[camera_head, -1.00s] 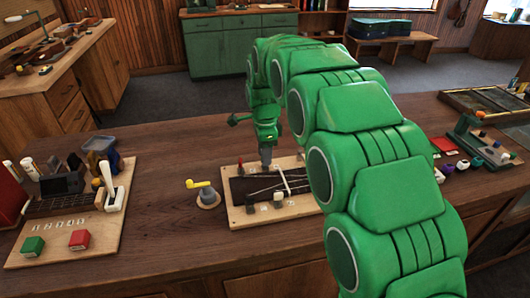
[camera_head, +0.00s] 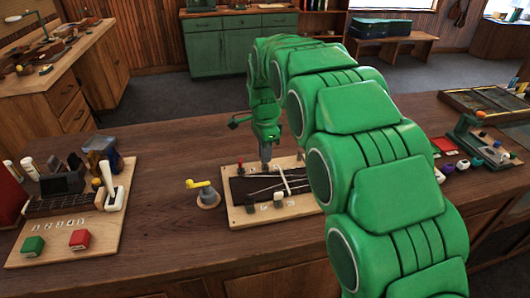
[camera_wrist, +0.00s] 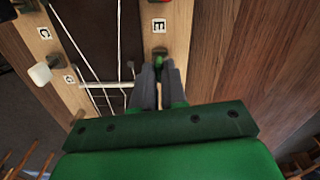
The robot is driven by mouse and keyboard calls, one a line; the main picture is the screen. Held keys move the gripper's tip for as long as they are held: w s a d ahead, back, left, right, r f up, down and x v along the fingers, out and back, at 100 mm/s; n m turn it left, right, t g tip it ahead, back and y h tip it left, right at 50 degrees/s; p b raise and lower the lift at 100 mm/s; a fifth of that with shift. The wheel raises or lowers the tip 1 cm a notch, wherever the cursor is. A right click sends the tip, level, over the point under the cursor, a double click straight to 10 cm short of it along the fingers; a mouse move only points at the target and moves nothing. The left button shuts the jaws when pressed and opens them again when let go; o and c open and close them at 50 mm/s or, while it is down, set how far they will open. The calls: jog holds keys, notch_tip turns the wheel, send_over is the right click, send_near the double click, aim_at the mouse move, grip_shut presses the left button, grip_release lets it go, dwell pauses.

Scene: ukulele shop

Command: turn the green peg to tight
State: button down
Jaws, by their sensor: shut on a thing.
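The green peg (camera_wrist: 160,53) shows as a small green piece between my fingertips in the wrist view, near the label E. My gripper (camera_wrist: 159,68) is shut on it, and the fingers hide most of the peg. In the head view my gripper (camera_head: 266,160) points down at the far edge of the pale board (camera_head: 238,216) and the peg is hidden. The board has a dark middle with strings. A white peg (camera_wrist: 41,72) stands on the opposite strip, near the labels C and G.
A yellow-handled crank (camera_head: 200,185) on a round base stands left of the board. A board with red and green blocks (camera_head: 110,222) lies farther left. Small coloured parts (camera_head: 462,164) lie to the right. Bare wood (camera_head: 165,180) lies between the boards.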

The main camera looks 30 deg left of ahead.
jog(key=n, duration=1.1)
jog(key=shift+n, duration=0.4)
dwell(0.3)
jog(key=c, duration=1.2)
grip_release()
jog(key=shift+r, duration=0.1)
jog(key=shift+r, duration=3.85)
